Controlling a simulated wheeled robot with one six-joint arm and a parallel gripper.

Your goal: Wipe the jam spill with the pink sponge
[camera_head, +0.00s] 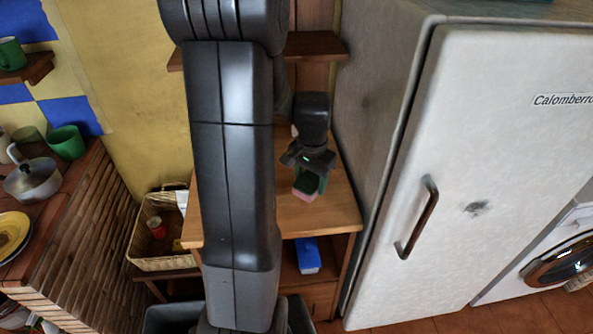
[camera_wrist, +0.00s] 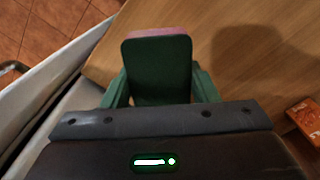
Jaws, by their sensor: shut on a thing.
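My gripper (camera_head: 307,168) is shut on the pink sponge (camera_head: 304,194), which has a dark green side and a pink side. It is over the wooden cabinet top (camera_head: 335,210), and the pink side shows at the lower end. In the wrist view the sponge (camera_wrist: 158,72) stands between the green fingers of my gripper (camera_wrist: 160,88), with its pink edge at the top. I cannot tell whether the sponge touches the wood. I cannot make out a jam spill in either view; my arm hides part of the cabinet top.
A white fridge (camera_head: 470,130) stands close on the right, with a small dark mark (camera_head: 477,208) on its door. A blue and white object (camera_head: 307,257) sits on the lower shelf. A basket (camera_head: 165,264) is at left. An orange object (camera_wrist: 305,118) lies at right in the wrist view.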

